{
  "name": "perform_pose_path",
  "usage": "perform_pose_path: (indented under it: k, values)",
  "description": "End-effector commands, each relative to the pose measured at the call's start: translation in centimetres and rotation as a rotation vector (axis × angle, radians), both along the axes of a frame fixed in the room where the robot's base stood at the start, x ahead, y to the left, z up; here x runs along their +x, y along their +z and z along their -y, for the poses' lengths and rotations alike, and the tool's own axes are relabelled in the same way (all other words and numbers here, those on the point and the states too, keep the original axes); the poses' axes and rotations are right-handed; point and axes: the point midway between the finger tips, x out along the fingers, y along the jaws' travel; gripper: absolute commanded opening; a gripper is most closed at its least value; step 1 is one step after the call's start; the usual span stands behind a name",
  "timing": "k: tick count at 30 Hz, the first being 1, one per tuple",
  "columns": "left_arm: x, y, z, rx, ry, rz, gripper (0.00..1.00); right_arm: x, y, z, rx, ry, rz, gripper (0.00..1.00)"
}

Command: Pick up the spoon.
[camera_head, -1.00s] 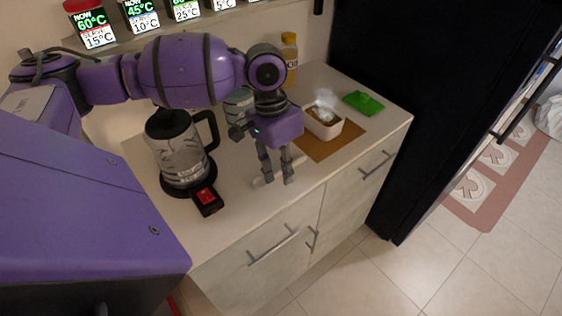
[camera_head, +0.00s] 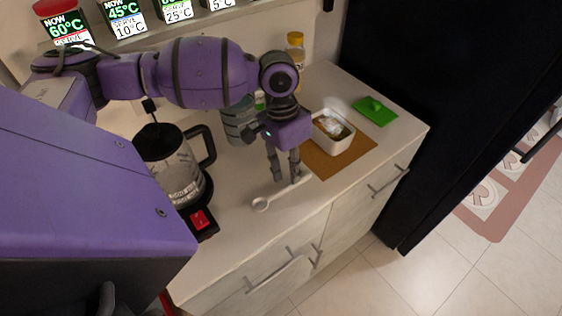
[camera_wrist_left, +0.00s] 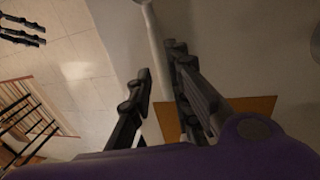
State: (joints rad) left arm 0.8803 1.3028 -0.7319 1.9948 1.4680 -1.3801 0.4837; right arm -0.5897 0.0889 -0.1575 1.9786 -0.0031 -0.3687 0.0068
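The white spoon lies on the counter, its round bowl (camera_head: 260,204) to the left of my left gripper and its handle reaching right past the fingers. My left gripper (camera_head: 287,180) points down at the handle, its two fingers apart. In the left wrist view, the spoon handle (camera_wrist_left: 155,35) runs down from the top toward the gap between the open fingers (camera_wrist_left: 160,65). Its lower part is hidden by the right-hand finger. I cannot tell whether a finger touches it. Dark separated fingers at the upper left of the wrist view seem to be my right gripper (camera_wrist_left: 22,30).
A white container (camera_head: 333,141) stands on a brown board (camera_head: 350,158) to the right, with a green lid (camera_head: 376,110) beyond. The counter's front edge is close to the spoon.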

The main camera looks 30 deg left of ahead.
Motion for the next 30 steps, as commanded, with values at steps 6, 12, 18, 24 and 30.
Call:
perform_pose_path:
  k: [6, 12, 18, 24, 30]
  values:
    - [0.0, -3.0, 0.6, 0.000, -0.001, 0.000, 0.18, 0.9, 0.3, -0.3, 0.004, 0.002, 0.017, 0.40]
    - [0.1, -3.1, 0.6, 0.000, -0.001, 0.002, 0.18, 1.1, 0.4, -0.6, 0.011, -0.005, 0.022, 0.40]
    - [0.0, -3.0, 0.6, 0.001, -0.001, 0.001, 0.00, 1.1, 0.4, -0.7, 0.013, -0.007, 0.023, 0.40]
    - [0.0, -3.0, 0.6, 0.001, -0.001, 0.001, 0.00, 1.1, 0.4, -0.7, 0.012, -0.005, 0.022, 0.40]
    - [0.1, -2.5, 0.6, 0.000, -0.001, 0.002, 0.00, 1.1, 0.5, -0.6, 0.009, -0.002, 0.022, 0.40]
